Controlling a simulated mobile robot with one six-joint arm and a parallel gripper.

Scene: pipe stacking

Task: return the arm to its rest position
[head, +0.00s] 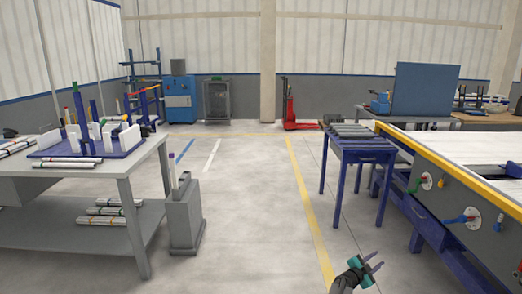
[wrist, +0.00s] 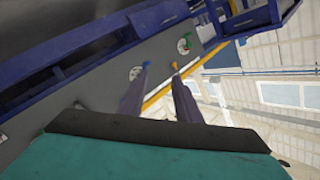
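My gripper (head: 371,262) is low at the bottom right of the head view, above the floor and left of the blue-framed bench. Its two fingers are spread apart with nothing between them. In the wrist view my gripper (wrist: 160,70) also shows two separate fingers, empty, pointing toward the grey side panel of the bench. The teal part of my gripper fills the bottom of the wrist view.
The yellow-edged bench (head: 450,166) stands at the right, with a small blue table (head: 358,152) beyond it. A grey table (head: 110,185) with pipes and a blue rack is at the left, beside a grey stand (head: 185,215). The middle floor (head: 245,220) is clear.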

